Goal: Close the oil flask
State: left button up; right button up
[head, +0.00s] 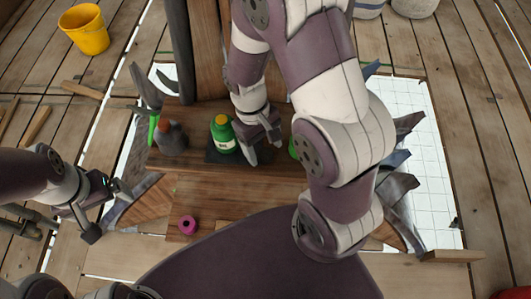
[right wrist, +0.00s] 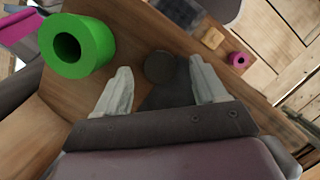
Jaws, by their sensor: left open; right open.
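A green bottle (head: 223,138) with a pale label and an orange-yellow top stands on a dark mat (head: 228,158) in the head view. A dark flask (head: 171,140) with a brownish neck stands left of it. I cannot tell which is the oil flask. My right gripper (head: 264,148) is open, pointing down just right of the green bottle. In the right wrist view a dark round piece (right wrist: 160,67) lies between its open fingers, not visibly gripped. My left gripper (head: 105,212) is open and empty at the left, apart from the bottles.
A green hollow cylinder (right wrist: 77,46) stands near my right gripper; my arm mostly hides it in the head view (head: 292,149). A magenta ring (head: 188,225) lies at the wooden bench's front. A yellow bucket (head: 85,29) stands far left. The bench's front middle is clear.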

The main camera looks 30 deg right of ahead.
jog(key=shift+s+f, duration=0.15)
jog(key=shift+f, duration=0.45)
jog(key=c, duration=1.1)
